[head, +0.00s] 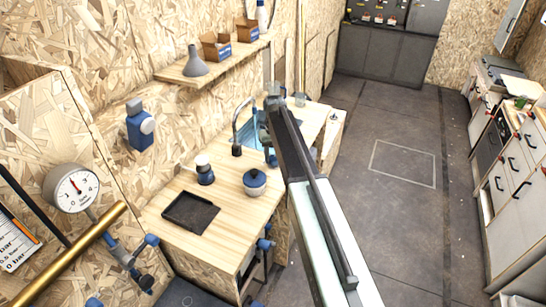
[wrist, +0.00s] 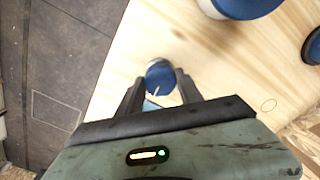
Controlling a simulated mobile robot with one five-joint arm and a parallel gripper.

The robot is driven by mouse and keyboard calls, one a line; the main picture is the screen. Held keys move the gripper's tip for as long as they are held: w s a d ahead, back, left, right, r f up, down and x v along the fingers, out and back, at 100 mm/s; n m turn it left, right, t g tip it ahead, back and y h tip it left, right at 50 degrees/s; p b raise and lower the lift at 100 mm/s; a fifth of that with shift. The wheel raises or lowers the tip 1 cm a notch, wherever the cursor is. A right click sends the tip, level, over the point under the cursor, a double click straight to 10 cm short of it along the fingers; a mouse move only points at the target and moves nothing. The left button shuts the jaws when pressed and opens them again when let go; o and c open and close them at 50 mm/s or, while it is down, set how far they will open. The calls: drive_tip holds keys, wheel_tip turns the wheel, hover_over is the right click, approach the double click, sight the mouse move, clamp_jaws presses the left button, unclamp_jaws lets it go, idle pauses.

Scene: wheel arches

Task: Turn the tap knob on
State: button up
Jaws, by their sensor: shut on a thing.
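The tap knob (wrist: 160,72) is a round blue knob with a thin white pointer, seen in the wrist view. My gripper (wrist: 160,82) has one dark finger on each side of it, shut on the knob. In the head view my gripper is at the far end of my raised arm, over the sink corner, and the knob is hidden there. The curved grey tap spout (head: 236,124) stands beside the blue sink (head: 258,136) on the wooden counter. I cannot tell whether water runs.
A shelf (head: 208,68) with a funnel and boxes hangs above. The floor (head: 400,215) to the right is clear.

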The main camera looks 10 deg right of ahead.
sight(274, 157)
drive_tip(key=shift+w+m, duration=0.15)
drive_tip(key=shift+m, duration=0.45)
drive_tip(key=o, duration=1.4)
drive_tip(key=shift+c, duration=0.2)
wheel_tip(274, 157, up, 8)
drive_tip(key=p, duration=0.8)
drive_tip(key=shift+f, duration=0.1)
